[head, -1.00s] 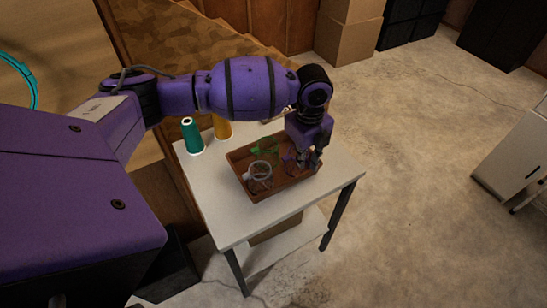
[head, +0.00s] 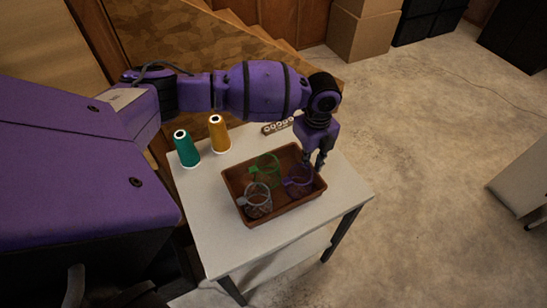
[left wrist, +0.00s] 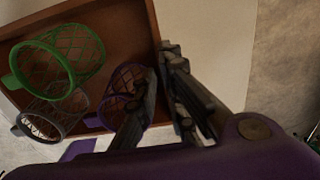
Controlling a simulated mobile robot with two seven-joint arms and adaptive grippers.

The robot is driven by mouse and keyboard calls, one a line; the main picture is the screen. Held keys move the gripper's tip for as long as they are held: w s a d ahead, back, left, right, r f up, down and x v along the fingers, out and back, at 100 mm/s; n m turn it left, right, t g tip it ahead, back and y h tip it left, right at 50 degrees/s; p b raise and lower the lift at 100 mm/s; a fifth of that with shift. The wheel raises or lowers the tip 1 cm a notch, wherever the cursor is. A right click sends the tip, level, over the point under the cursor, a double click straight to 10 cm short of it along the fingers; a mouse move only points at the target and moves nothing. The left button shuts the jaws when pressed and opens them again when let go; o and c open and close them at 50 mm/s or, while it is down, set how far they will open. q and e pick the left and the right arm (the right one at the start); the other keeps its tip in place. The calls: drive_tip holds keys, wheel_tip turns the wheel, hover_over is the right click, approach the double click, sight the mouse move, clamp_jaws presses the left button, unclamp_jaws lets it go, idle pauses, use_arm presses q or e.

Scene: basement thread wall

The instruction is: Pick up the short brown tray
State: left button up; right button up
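My left gripper (head: 314,166) points down at the tray's right-hand side. In the left wrist view the gripper (left wrist: 161,65) has its two fingers apart, one on each side of the tray's edge (left wrist: 154,22), partly hiding that edge. Firm contact cannot be made out. My right gripper is not in view.
A green thread spool (head: 186,150) and an orange one (head: 219,135) stand at the table's back left. A small strip with round openings (head: 278,126) lies behind the tray. The white table (head: 225,245) has free space at the front. Cardboard boxes (head: 362,30) stand behind.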

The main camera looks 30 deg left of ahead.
use_arm(q)
wheel_tip(320, 180, down, 3)
drive_tip(key=shift+w+f, duration=0.1)
drive_tip(key=shift+w, duration=0.05)
clamp_jaws()
